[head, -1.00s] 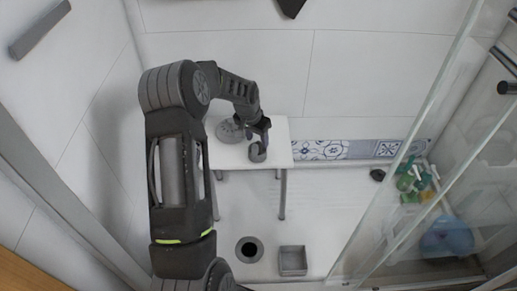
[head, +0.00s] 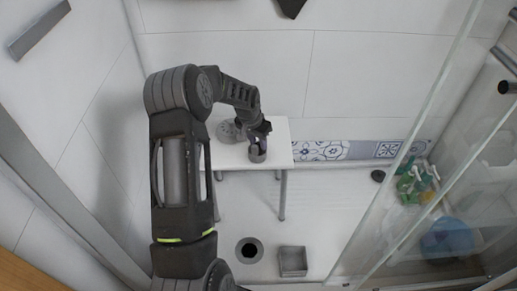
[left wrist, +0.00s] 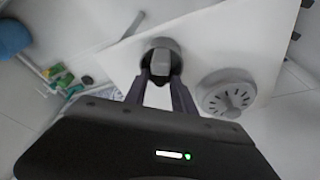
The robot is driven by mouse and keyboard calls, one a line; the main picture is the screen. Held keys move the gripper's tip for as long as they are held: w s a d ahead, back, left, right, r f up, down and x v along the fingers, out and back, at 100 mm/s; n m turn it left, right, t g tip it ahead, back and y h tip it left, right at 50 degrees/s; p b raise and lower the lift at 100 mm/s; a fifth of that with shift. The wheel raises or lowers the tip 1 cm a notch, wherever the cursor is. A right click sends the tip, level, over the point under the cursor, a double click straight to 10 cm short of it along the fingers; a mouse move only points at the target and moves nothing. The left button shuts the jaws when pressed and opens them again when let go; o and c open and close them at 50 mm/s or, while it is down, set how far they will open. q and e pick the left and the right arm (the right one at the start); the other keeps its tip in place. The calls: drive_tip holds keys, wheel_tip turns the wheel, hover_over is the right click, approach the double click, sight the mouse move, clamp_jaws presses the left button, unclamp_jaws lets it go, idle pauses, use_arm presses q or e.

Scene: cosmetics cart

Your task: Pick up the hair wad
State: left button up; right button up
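A small dark lump (head: 378,175) lies on the shower floor right of the white bench; it may be the hair wad, but it is too small to tell. My left gripper (head: 260,138) is over the bench's right part, far from that lump. Its fingers are on either side of the upright part of a round grey piece (head: 257,154). In the left wrist view, the fingertips (left wrist: 162,70) straddle this grey piece (left wrist: 160,47); whether they press on it is unclear.
The white bench (head: 228,159) also bears a round slotted grey cover (head: 228,131). An open drain hole (head: 250,250) and a square grey box (head: 292,261) are on the floor. Green bottles (head: 411,181) and a blue item (head: 447,238) show behind the glass panel at right.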

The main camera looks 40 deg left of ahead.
sight(258, 143)
use_arm(q)
clamp_jaws()
drive_tip(key=shift+r, duration=0.15)
wheel_tip(258, 143, up, 10)
drive_tip(key=p, duration=0.1)
idle(0.6)
idle(0.5)
